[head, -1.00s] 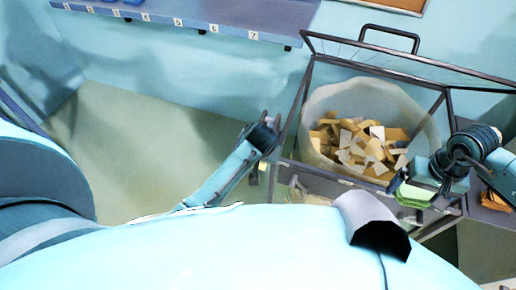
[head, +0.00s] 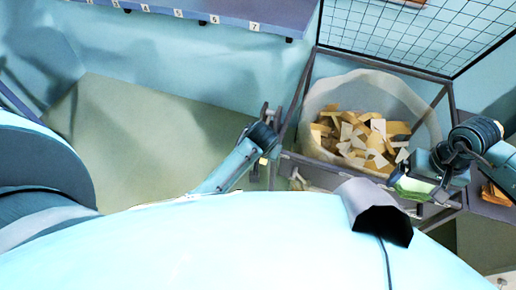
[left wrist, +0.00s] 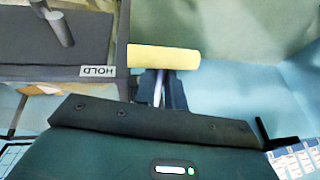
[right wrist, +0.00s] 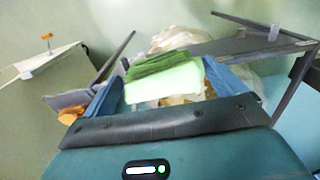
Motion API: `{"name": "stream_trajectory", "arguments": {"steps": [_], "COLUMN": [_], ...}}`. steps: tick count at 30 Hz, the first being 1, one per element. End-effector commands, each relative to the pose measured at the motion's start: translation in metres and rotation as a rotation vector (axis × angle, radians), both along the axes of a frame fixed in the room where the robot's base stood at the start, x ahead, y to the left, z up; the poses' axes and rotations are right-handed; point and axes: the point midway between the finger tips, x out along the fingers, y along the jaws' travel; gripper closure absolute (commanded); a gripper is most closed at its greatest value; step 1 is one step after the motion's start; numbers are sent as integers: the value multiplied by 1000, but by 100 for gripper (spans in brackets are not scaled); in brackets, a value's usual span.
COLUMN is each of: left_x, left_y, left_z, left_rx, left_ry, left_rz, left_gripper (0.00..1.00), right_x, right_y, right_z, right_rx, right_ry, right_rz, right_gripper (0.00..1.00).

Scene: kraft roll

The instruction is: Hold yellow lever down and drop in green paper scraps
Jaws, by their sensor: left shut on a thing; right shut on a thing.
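The yellow lever (left wrist: 165,58) sticks out of the bin's side beside a HOLD label in the left wrist view. A small yellow part of it shows in the head view (head: 263,160). My left gripper (left wrist: 162,88) is shut on the lever; its fingers are partly hidden. The green paper scraps (right wrist: 165,78) are a flat stack, dark green over pale green. My right gripper (right wrist: 165,92) is shut on them. In the head view the scraps (head: 412,186) are at the bin's near right edge, beside the bag opening, partly hidden by the gripper.
The framed bin holds a clear bag (head: 314,97) with many tan and white scraps (head: 365,142). Its mesh lid (head: 440,32) stands raised at the back. Orange-brown paper (head: 496,195) lies on a surface at the right. A numbered shelf (head: 235,12) runs along the back wall.

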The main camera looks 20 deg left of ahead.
Motion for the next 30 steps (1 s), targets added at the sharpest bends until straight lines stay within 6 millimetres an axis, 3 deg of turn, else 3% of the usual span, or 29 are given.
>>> {"name": "stream_trajectory", "arguments": {"steps": [1,7,30], "left_x": [-7,-7,-7], "left_y": [-6,-6,-6], "left_z": [-7,-7,-6], "left_rx": [-8,-8,-9], "left_ry": [24,23,23], "left_rz": [-7,-8,-8], "left_gripper": [100,100,100], "right_x": [0,-12,-129], "right_y": [0,0,0], "right_z": [0,0,0], "right_rx": [0,0,0], "right_ry": [0,0,2], "right_rz": [0,2,1], "right_gripper": [27,27,27]}}
